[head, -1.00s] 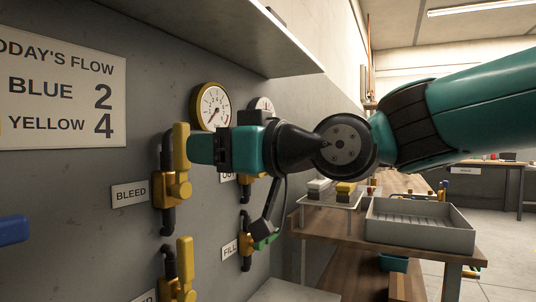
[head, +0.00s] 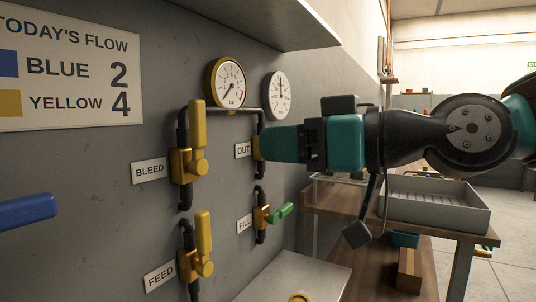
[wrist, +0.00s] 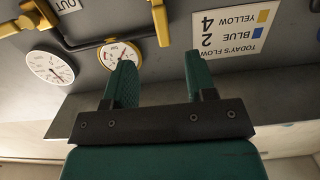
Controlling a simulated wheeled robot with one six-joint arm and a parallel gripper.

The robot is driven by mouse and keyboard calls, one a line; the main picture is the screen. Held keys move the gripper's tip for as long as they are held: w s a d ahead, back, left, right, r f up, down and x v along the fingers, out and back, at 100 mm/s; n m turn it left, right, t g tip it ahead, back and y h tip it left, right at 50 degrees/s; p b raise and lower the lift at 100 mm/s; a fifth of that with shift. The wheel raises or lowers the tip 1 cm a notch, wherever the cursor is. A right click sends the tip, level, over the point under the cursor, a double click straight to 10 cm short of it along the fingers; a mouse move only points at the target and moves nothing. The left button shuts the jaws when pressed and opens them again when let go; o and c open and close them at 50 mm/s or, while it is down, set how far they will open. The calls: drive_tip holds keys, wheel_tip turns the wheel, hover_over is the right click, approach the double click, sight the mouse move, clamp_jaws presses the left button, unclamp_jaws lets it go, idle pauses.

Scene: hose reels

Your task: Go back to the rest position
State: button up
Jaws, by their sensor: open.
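My gripper (head: 275,144) is in the middle of the head view, pointing left toward the grey wall panel, and covers most of the OUT valve. In the wrist view my gripper (wrist: 161,80) shows two green fingers spread apart with nothing between them. The BLEED valve (head: 197,150) has an upright yellow handle left of my gripper, apart from it in the head view. In the wrist view a yellow handle (wrist: 160,22) shows beyond the fingers.
The FEED valve (head: 203,245) has an upright yellow handle, and the FILL valve (head: 276,216) a green one. A blue handle (head: 25,212) juts in at left. Two gauges, yellow-rimmed (head: 226,82) and white (head: 277,96), sit above. A grey tray (head: 440,210) stands on the bench at right.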

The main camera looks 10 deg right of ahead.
drive_tip(key=s+d+f+m+g+h, duration=0.1)
drive_tip(key=s+d+f+g+h, duration=0.2)
drive_tip(key=f, duration=0.4)
drive_tip(key=s+d+f+m+g+h, duration=0.1)
drive_tip(key=s+f+g+h, duration=0.3)
drive_tip(key=f, duration=0.4)
drive_tip(key=s+d+f+m+g+h, duration=0.1)
drive_tip(key=s+d+f+g+h, duration=0.15)
drive_tip(key=s+f, duration=0.4)
wheel_tip(320, 180, up, 16)
drive_tip(key=g+p, duration=0.1)
drive_tip(key=p, duration=1.7)
drive_tip(key=shift+d+r, duration=0.25)
drive_tip(key=shift+d, duration=0.1)
